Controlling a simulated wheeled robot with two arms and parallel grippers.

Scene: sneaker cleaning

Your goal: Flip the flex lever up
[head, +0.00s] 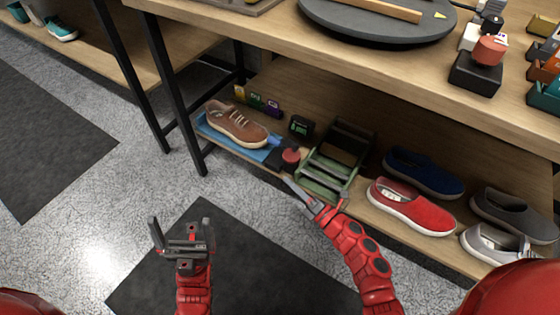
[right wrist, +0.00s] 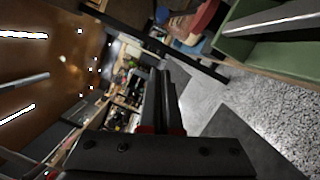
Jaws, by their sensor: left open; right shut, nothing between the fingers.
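I cannot make out for sure which part is the flex lever. A green metal frame-like tray (head: 322,186) stands on the lower shelf, with pale bars across it; its green wall (right wrist: 275,50) also shows at the upper right of the right wrist view. A red-topped black knob (head: 291,157) sits just left of it. My right gripper (head: 290,184) is shut and empty, with its tip close to the front left of the green tray; its fingers (right wrist: 167,100) show in the right wrist view. My left gripper (head: 181,225) is open and empty above the floor, away from the shelf.
Red (head: 410,203), blue (head: 424,172) and grey shoes stand on the right. The tabletop (head: 330,45) overhangs the shelf. A black table leg (head: 177,100) stands at left; the floor is clear.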

